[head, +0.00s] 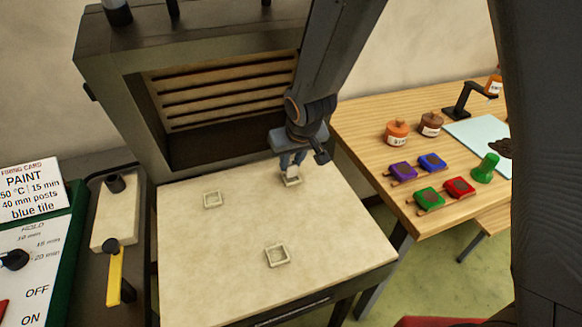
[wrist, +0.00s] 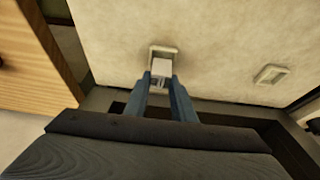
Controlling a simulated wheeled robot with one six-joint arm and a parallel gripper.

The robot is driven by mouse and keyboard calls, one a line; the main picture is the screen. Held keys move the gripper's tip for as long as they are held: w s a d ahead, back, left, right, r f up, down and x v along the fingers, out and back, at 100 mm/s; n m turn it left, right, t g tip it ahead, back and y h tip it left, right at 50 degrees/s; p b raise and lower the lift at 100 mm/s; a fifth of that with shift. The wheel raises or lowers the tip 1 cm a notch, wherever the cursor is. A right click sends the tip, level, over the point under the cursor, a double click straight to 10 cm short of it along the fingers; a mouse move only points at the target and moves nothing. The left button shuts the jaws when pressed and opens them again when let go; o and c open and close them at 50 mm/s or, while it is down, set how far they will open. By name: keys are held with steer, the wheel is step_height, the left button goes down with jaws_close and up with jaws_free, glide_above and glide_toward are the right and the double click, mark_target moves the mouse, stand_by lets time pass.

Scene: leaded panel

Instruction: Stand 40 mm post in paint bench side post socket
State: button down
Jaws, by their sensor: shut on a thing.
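My gripper (head: 291,163) is shut on a pale post and points down at the right part of the cream slab (head: 235,225). In the wrist view the blue fingers (wrist: 160,84) hold the post (wrist: 162,69) between their tips. The post is upright, at a square raised socket (wrist: 176,50) on the side toward the wooden paint bench (head: 370,115). That socket (head: 296,183) also shows under the fingers in the head view. I cannot tell whether the post's foot is inside the rim or just above it.
Two empty square sockets are on the slab, one at the left (head: 212,199) and one at the front (head: 277,254). A kiln-like chamber (head: 215,105) stands behind. The bench holds jars (head: 397,132) and coloured blocks (head: 459,188).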

steer(key=shift+f+b, duration=0.65)
steer(key=shift+f, duration=0.35)
steer(key=c, duration=1.5)
jaws_free()
steer(key=shift+r, duration=0.15)
steer(key=shift+s+d+r+p, duration=0.1)
steer(key=shift+s+r+p, duration=0.05)
steer(key=shift+r+p, duration=0.2)
steer(key=v, duration=1.1)
steer(key=s+d+f+m+g, duration=0.1)
steer(key=s+d, duration=0.2)
steer(key=d, duration=0.4)
steer(key=s+d+f+m+g+h, duration=0.1)
steer(key=s+d, duration=0.3)
steer(key=d, duration=0.4)
steer(key=s+d+f+m+g+h, duration=0.1)
steer(key=s+d+m, duration=0.2)
steer(key=d, duration=0.5)
steer(key=shift+s+f, duration=0.1)
steer(key=shift+s, duration=0.35)
